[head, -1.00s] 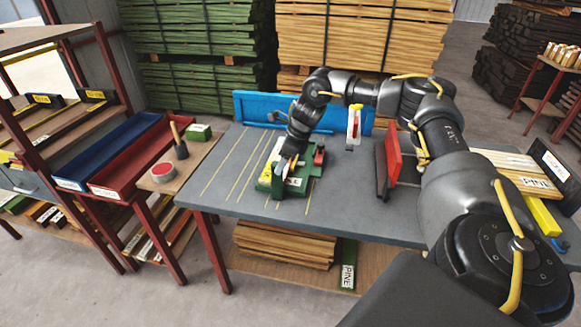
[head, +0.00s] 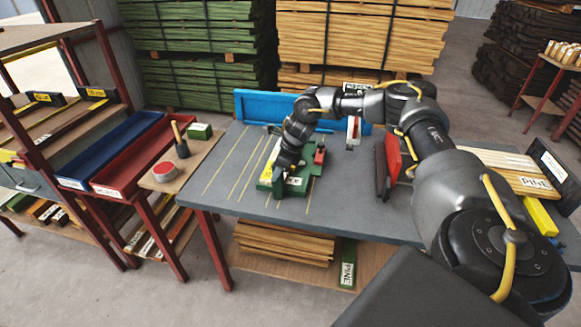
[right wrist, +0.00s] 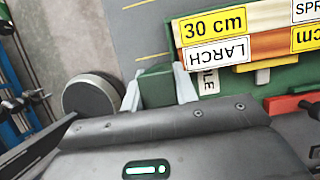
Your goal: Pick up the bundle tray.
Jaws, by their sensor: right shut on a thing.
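The bundle tray (head: 265,186) is green and sits on the grey workbench in the head view, largely covered by my right gripper. In the right wrist view the tray (right wrist: 287,78) holds short wood pieces with labels reading "30 cm" and "LARCH". My right gripper (right wrist: 157,88) is shut on a green block-shaped part at the tray's edge, one pale finger on each side. In the head view my right gripper (head: 281,172) is down at the tray, its fingertips hard to make out. My left gripper is not in view.
The grey workbench (head: 225,195) has yellow lines and free room left of the tray. A red upright plate (head: 393,160) stands to the right, and a blue bin (head: 255,107) is behind. A side table left holds a red-topped tin (head: 165,172). A red bin (head: 140,160) stands beyond.

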